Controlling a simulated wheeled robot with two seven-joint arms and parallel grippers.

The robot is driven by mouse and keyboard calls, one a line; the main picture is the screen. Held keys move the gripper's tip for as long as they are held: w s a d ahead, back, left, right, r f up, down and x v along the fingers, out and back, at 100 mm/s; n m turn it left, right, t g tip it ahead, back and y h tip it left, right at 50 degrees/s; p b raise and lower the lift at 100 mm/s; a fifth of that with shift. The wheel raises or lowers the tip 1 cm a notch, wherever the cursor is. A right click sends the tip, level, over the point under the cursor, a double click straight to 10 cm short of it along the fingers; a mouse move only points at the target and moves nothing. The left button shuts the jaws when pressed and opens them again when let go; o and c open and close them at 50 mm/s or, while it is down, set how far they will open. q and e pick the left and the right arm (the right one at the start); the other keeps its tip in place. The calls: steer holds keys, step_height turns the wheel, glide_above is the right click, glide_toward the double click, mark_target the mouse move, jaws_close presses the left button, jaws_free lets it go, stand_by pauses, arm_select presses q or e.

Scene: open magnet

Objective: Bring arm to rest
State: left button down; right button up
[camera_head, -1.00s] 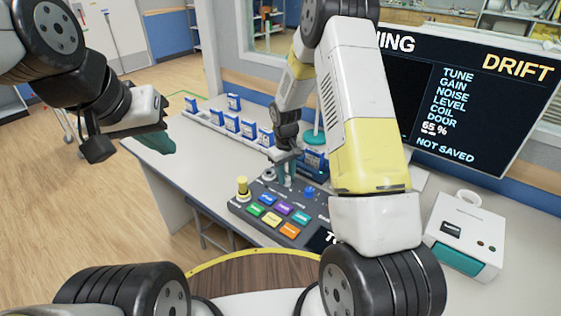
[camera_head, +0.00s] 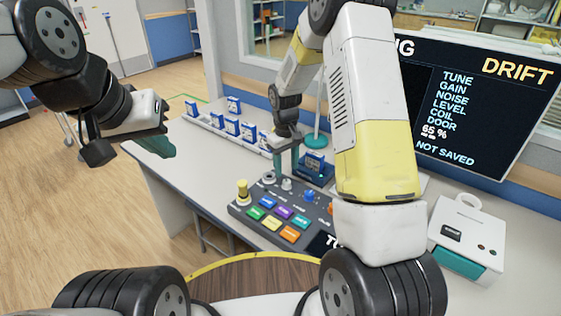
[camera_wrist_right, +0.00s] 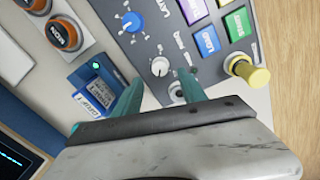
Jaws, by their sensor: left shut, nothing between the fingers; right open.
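My right gripper (camera_head: 287,164) is open and empty above the back edge of the grey control panel (camera_head: 246,212). In the right wrist view its two teal fingers (camera_wrist_right: 160,88) are spread, with a white knob (camera_wrist_right: 160,66) and a grey knob (camera_wrist_right: 177,90) of the panel beyond them. A blue box (camera_head: 314,163) sits in a dark holder just right of these fingers. It also shows in the right wrist view (camera_wrist_right: 96,92), by a small green light. My left gripper (camera_head: 160,148) is shut and empty, over the left end of the desk, away from the panel.
Several blue-and-white boxes (camera_head: 232,126) stand in a row on a white rack at the back left. A screen (camera_head: 470,100) reading DRIFT stands at the back right. A white device (camera_head: 466,232) stands at the desk's right. The desk's left part (camera_head: 180,180) is clear.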

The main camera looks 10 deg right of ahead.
steer(key=shift+r, duration=0.9)
steer(key=shift+r, duration=0.45)
steer(key=s+d+r+m+t+y, duration=0.1)
steer(key=s+r, duration=0.4)
steer(key=r, duration=0.4)
steer(key=s+d+r+m+t, duration=0.1)
steer(key=s+r+t, duration=0.1)
steer(key=s+r, duration=0.45)
steer(key=s+r+m+t, duration=0.1)
steer(key=s+r, duration=0.3)
steer(key=s, duration=0.3)
steer(key=s+r+m+t+y, duration=0.1)
steer(key=s+r+t, duration=0.1)
steer(key=s+r, duration=0.3)
steer(key=s, duration=0.3)
steer(key=shift+d+m+y, duration=0.2)
steer(key=shift+m+y, duration=0.1)
steer(key=shift+m, duration=0.1)
steer(key=shift+s+r, duration=0.1)
